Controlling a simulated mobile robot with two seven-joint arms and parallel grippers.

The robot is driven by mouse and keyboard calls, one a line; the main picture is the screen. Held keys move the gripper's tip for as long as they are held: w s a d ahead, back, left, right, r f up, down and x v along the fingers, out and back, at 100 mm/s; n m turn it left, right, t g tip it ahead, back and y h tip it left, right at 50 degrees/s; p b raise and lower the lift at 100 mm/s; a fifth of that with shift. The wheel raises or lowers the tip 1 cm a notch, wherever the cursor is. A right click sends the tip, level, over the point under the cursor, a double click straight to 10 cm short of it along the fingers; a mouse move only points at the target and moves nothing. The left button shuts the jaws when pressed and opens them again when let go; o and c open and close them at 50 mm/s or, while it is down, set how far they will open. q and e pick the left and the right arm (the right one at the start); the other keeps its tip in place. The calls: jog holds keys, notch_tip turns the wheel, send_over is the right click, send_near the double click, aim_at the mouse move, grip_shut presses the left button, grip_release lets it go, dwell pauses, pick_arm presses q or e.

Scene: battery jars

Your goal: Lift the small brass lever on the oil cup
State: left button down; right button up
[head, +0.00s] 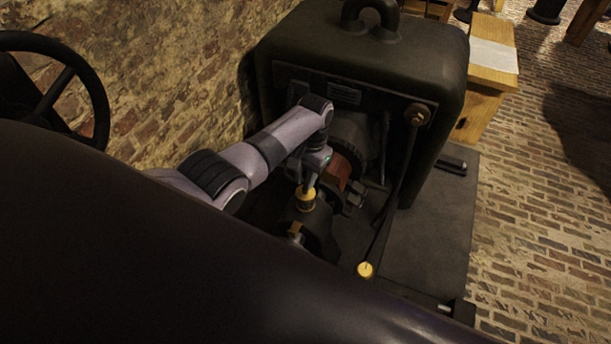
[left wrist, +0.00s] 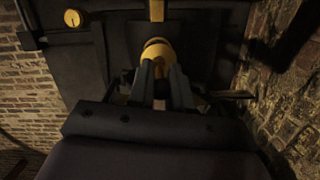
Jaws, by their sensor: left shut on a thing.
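The brass oil cup (head: 305,199) stands on a dark bearing housing inside the machine, below the end of my left arm. My left gripper (head: 309,182) reaches down to the top of the cup. In the left wrist view the oil cup (left wrist: 158,52) shows as a yellow brass cylinder just beyond the fingers. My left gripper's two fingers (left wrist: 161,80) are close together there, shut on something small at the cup. The small brass lever is hidden between or behind the fingers, and I cannot make out its angle. My right gripper is not in view.
A large dark machine housing (head: 440,60) stands behind and right of the arm. A second brass cap (head: 365,269) sits lower right and shows in the left wrist view (left wrist: 72,18). A brick wall (head: 180,60) is at left. A dark rounded body fills the foreground.

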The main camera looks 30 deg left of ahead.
pick_arm(q)
jog(key=c, duration=1.1)
grip_release()
jog(key=shift+w+r+p, duration=0.2)
jog(key=shift+r+p, duration=0.05)
jog(key=shift+r, duration=0.9)
jog(key=shift+w+r+p, duration=0.25)
jog(key=shift+r, duration=0.9)
jog(key=shift+w+r+p, duration=0.2)
jog(key=shift+r+p, duration=0.05)
jog(key=shift+r, duration=0.9)
jog(key=shift+s+d, duration=0.1)
